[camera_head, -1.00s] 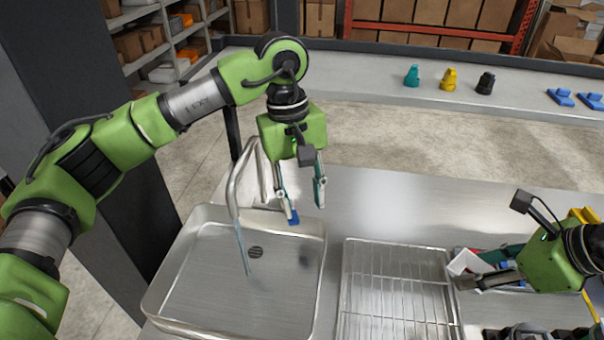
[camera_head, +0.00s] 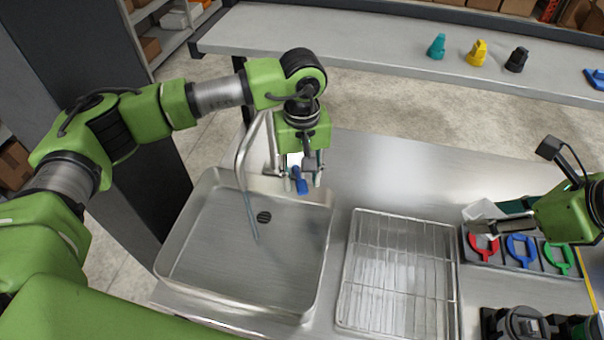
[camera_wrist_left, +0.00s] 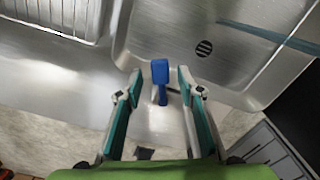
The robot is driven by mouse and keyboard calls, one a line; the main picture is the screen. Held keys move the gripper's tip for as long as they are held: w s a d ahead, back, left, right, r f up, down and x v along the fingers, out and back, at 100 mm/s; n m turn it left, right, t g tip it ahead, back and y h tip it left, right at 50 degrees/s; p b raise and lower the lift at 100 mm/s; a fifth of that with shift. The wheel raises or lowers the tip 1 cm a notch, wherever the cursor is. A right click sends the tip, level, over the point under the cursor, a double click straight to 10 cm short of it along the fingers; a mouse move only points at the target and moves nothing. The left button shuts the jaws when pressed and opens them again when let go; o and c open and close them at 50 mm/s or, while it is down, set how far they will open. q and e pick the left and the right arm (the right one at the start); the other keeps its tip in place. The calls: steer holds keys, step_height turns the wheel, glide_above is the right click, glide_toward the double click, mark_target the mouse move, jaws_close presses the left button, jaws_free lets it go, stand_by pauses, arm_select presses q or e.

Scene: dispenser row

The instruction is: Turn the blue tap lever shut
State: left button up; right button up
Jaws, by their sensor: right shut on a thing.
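The blue tap lever (camera_head: 301,186) sits at the base of the metal tap (camera_head: 243,157) behind the sink's back right corner. It points toward the front. A thin bluish water stream (camera_head: 250,217) runs from the spout into the sink (camera_head: 205,262). My left gripper (camera_head: 300,176) is open, with its fingers on either side of the lever. In the left wrist view the lever (camera_wrist_left: 160,80) stands between the two fingertips (camera_wrist_left: 162,82), with a gap on both sides. My right gripper (camera_head: 492,224) is shut on a white container (camera_head: 481,210) at the right.
A wire drying rack (camera_head: 352,260) lies right of the sink. A dark tray (camera_head: 505,262) with red, blue and green ring-shaped pieces lies below my right gripper. Teal, yellow and black pieces stand on the back shelf (camera_head: 370,47). The counter behind the rack is clear.

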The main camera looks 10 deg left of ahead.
arm_select(q)
steer(key=shift+s+f, duration=0.15)
steer(key=shift+f, duration=0.3)
arm_select(e)
steer(key=shift+s+r, duration=0.15)
steer(key=shift+r, duration=0.05)
